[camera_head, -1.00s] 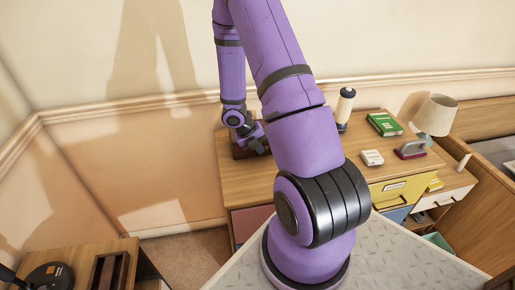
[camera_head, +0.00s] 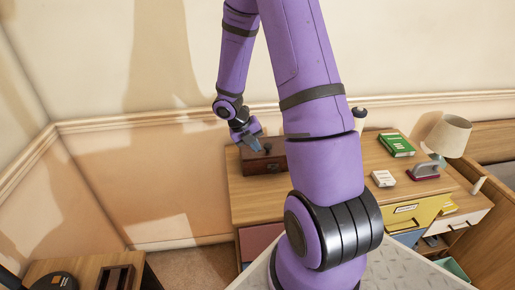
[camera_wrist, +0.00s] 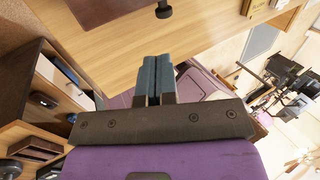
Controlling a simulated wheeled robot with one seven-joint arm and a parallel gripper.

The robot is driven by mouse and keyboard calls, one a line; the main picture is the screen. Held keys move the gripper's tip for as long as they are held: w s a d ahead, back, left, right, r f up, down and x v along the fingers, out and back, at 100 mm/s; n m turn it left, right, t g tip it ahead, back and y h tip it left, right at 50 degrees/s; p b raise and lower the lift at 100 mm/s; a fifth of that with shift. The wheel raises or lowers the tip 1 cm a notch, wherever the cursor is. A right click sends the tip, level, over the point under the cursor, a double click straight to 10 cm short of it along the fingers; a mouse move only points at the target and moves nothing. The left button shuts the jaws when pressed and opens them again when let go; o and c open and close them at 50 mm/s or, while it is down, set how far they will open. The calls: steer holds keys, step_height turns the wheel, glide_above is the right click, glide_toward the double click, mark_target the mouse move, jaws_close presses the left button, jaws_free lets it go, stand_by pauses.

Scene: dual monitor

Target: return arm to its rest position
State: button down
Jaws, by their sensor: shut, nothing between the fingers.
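My purple arm rises across the middle of the head view and bends back down to my gripper (camera_head: 254,142). My gripper is in the air in front of a dark wooden box (camera_head: 266,162) on the desk, and it overlaps the box in the picture. Whether it touches the box cannot be told from here, but a gap seems to show. In the wrist view, the two blue-grey fingers (camera_wrist: 155,62) lie side by side, shut, with nothing between them.
The wooden desk (camera_head: 252,202) holds a green book (camera_head: 396,145), a small white box (camera_head: 383,178), a dark red tool (camera_head: 424,172) and a lamp (camera_head: 449,135). A yellow drawer (camera_head: 415,212) is on its front. A low cabinet (camera_head: 70,268) stands at lower left. The wall behind is bare.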

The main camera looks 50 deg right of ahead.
steer(key=shift+r, duration=0.1)
stand_by(0.4)
steer(key=s+a+r+m+t, duration=0.2)
steer(key=a+r+m, duration=0.4)
steer(key=r, duration=0.4)
steer(key=s+a+r+m+t, duration=0.1)
steer(key=a+r+m, duration=0.3)
steer(key=r+m, duration=0.5)
steer(key=s+a+r+m+t+y, duration=0.4)
steer(key=s+a+r+m+t, duration=0.1)
steer(key=s+a+r+m, duration=0.6)
steer(key=s+r+m, duration=0.1)
steer(key=s+m, duration=0.1)
steer(key=s, duration=0.1)
steer(key=shift+a+r+m, duration=0.25)
steer(key=shift+r+m, duration=0.05)
steer(key=shift+r, duration=0.1)
